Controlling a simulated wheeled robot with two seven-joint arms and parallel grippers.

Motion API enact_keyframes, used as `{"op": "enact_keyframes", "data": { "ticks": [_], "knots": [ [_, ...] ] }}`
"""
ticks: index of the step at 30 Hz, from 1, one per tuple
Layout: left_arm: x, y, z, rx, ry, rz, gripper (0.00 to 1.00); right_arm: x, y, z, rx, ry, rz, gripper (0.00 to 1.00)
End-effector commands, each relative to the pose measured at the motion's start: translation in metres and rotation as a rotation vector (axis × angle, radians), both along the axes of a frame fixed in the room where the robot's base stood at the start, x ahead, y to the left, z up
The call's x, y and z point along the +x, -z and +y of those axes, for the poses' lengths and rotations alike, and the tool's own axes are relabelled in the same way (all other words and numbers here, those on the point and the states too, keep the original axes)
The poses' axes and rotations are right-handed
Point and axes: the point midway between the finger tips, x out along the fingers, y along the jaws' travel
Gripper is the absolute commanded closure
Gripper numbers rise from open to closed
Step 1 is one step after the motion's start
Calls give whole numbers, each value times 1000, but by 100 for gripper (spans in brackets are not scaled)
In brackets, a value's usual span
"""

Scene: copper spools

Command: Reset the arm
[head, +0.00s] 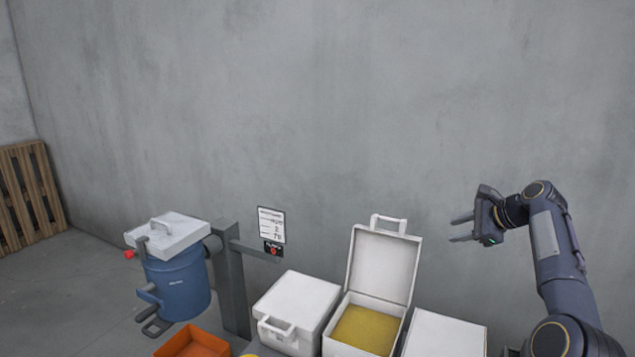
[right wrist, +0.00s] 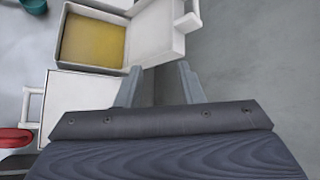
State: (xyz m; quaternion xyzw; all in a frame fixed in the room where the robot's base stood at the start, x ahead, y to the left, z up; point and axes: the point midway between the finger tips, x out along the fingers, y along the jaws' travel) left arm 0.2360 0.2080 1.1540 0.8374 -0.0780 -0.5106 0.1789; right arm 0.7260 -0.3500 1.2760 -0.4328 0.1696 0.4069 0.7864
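My right gripper (head: 461,229) is raised at the right of the head view, above and to the right of the open white box (head: 384,263). Its two fingers point left, apart, with nothing between them. In the right wrist view the gripper (right wrist: 161,72) also shows two separated grey fingers and no held object. The open box and its yellowish contents (right wrist: 92,42) lie below and beyond the fingers there. My left gripper is in neither view.
A closed white box (head: 297,302) stands left of the open one, another white box (head: 446,335) right of it. A blue drum (head: 181,285) with a white lid stands left, beside a grey post (head: 232,280). An orange bin (head: 193,343) is in front. A wooden pallet (head: 30,198) leans far left.

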Motion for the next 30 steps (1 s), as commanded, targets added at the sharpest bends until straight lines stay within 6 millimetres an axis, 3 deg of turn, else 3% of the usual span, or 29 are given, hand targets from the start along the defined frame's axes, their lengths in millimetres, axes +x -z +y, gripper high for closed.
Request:
{"op": "enact_keyframes", "data": {
  "ticks": [11, 17, 23, 26, 30],
  "knots": [
    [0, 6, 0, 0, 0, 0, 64, -35, -29, 19, -147, -126, -58, 66],
    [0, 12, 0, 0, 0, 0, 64, -80, -46, 36, -286, -248, -113, 66],
    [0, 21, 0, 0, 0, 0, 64, -171, -46, 62, -502, -446, -193, 66],
    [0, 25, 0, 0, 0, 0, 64, -226, -32, 73, -610, -551, -235, 66],
    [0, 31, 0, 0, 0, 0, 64, -306, 5, 91, -750, -708, -293, 66]
  ]
}}
